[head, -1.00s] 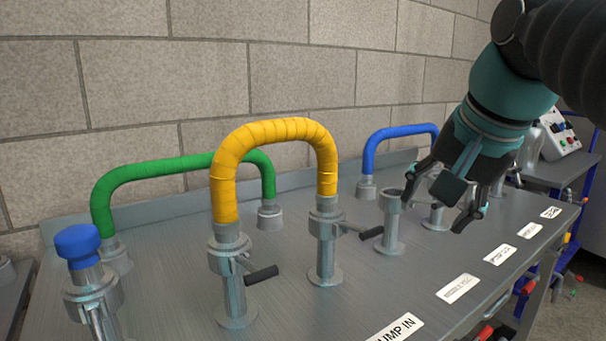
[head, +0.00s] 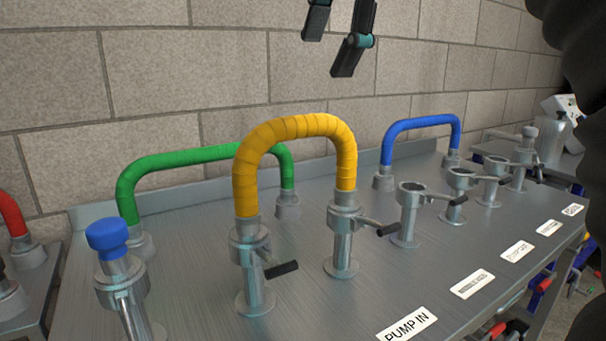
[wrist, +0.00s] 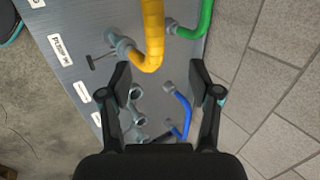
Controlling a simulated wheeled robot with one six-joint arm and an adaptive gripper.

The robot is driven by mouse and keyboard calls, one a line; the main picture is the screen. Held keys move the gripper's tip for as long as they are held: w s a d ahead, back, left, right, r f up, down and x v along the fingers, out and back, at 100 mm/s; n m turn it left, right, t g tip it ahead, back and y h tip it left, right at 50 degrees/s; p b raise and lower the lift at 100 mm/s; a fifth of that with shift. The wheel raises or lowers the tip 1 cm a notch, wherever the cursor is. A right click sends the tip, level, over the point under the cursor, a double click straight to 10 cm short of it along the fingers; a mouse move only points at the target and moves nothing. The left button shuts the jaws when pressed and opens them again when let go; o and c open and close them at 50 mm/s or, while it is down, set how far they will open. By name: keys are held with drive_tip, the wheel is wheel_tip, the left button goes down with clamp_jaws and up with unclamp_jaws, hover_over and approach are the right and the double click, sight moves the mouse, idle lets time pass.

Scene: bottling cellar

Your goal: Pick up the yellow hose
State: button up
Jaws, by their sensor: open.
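The yellow hose (head: 292,127) is an upside-down U whose two ends sit on upright metal pipe stubs with black-handled valves on the steel bench. My gripper (head: 338,38) shows at the top of the head view, above and slightly right of the yellow hose's arch, with nothing between its fingers. In the wrist view my gripper (wrist: 160,80) is open, its fingers spread wide. There the yellow hose (wrist: 152,35) lies beyond the fingertips, at upper centre, apart from both fingers.
A green hose (head: 200,155) stands behind the yellow one, and a blue hose (head: 420,123) at the back right. A blue-capped stub (head: 107,238) is at the front left. Open stubs (head: 409,210) stand in a row to the right. A brick wall (head: 160,80) rises behind.

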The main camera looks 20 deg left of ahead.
sight(304, 119)
drive_tip(key=x, duration=0.4)
drive_tip(key=b+x, duration=0.1)
drive_tip(key=x, duration=0.3)
drive_tip(key=b+x, duration=0.1)
drive_tip(key=x, duration=0.3)
drive_tip(key=shift+s+d+f, duration=0.3)
drive_tip(key=shift+s, duration=0.1)
drive_tip(key=shift+w+a+f, duration=0.25)
drive_tip(key=shift+a+f, duration=0.05)
drive_tip(key=shift+f, duration=0.15)
drive_tip(key=shift+r, duration=0.1)
clamp_jaws()
